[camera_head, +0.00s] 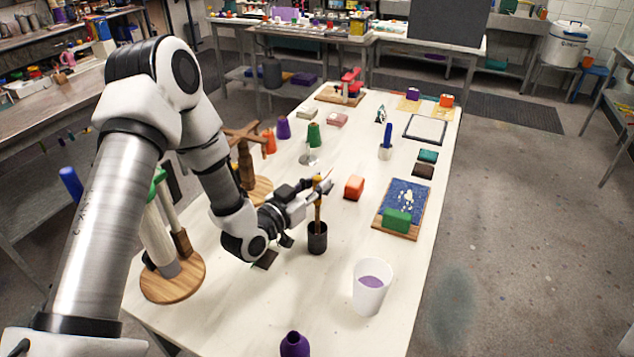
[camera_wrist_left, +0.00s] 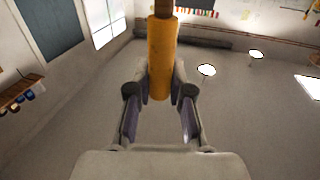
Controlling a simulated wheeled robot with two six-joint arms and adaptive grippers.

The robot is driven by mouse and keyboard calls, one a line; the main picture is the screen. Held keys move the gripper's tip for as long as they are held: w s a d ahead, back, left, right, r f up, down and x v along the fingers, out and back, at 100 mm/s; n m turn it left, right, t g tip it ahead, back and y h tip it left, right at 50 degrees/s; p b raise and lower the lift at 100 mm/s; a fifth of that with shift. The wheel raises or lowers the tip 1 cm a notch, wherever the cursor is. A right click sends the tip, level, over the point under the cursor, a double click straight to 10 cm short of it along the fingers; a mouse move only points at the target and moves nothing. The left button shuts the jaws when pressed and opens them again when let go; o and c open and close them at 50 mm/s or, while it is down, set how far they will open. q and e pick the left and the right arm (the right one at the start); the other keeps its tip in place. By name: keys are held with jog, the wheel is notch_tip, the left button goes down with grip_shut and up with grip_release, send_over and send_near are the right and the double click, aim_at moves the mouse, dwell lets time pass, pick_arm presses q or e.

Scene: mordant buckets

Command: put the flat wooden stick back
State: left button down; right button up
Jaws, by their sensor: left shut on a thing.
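My left gripper (camera_head: 321,187) is shut on an upright stick (camera_head: 317,212). The stick looks yellow-brown. In the left wrist view it shows as a rounded yellow-orange piece (camera_wrist_left: 161,60) with a brown part above, between the fingers (camera_wrist_left: 160,90). A small dark cup (camera_head: 317,240) stands on the white table directly below the stick. The stick's lower end meets the cup's mouth in the picture; I cannot tell how deep it reaches inside. My right gripper is not in view.
A white beaker with purple liquid (camera_head: 370,287) stands in front right of the cup, and a purple bottle (camera_head: 294,345) at the front edge. An orange block (camera_head: 354,188) lies behind the cup. A blue board (camera_head: 403,198) lies right.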

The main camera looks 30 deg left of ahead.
pick_arm(q)
jog(key=shift+f, duration=0.2)
jog(key=c, duration=1.1)
grip_release()
jog(key=shift+w, duration=0.1)
jog(key=shift+o, duration=0.2)
jog(key=shift+r, duration=0.1)
jog(key=shift+r, duration=0.35)
jog(key=p+v, duration=0.4)
jog(key=v, duration=0.8)
jog(key=shift+f, duration=0.2)
